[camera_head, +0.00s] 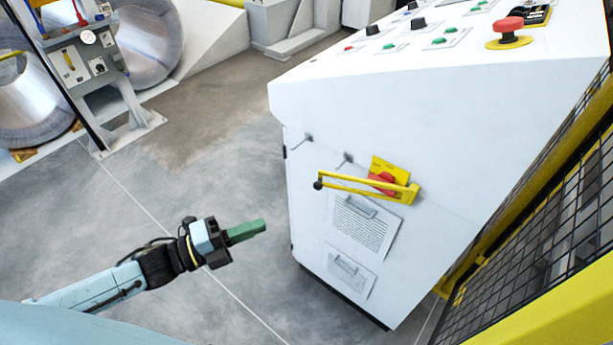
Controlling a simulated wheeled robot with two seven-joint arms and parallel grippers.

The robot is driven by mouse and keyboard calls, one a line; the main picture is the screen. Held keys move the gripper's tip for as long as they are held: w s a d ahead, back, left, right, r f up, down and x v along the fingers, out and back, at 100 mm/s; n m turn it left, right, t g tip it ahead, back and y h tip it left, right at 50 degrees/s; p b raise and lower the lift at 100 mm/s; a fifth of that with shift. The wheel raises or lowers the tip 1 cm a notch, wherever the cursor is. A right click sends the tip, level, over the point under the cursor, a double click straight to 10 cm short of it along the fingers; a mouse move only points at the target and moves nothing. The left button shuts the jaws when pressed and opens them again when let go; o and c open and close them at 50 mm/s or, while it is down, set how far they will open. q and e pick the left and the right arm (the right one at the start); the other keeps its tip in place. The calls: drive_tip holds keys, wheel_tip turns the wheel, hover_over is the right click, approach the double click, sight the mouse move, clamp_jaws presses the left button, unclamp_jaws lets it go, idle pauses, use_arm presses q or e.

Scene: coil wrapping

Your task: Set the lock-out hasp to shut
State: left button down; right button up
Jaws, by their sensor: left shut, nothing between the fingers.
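The lock-out hasp (366,187) is a yellow bar frame on the side of the white control cabinet (450,125). Its right end is at a yellow plate (397,168) with a red switch handle (382,178). The bar reaches left, past the plate, to a black knob (318,185) at its free end. I cannot tell whether the bar touches the cabinet. My left gripper (262,226), with green fingers, is shut and empty. It is left of and below the knob, apart from the hasp and cabinet. My right gripper is out of view.
Two printed sheets (362,226) hang below the hasp, and small pegs (308,138) stick out above it. A yellow-framed mesh fence (545,235) is close on the right. Metal coils (150,40) stand at the back left. Grey floor around my left gripper is clear.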

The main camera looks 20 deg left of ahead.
use_arm(q)
drive_tip(key=w+a+x, duration=0.2)
drive_tip(key=x, duration=1)
drive_tip(key=shift+w+d, duration=0.25)
drive_tip(key=shift+w, duration=0.05)
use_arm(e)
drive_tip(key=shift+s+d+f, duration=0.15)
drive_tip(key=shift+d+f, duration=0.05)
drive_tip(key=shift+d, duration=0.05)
use_arm(q)
drive_tip(key=shift+b, duration=0.3)
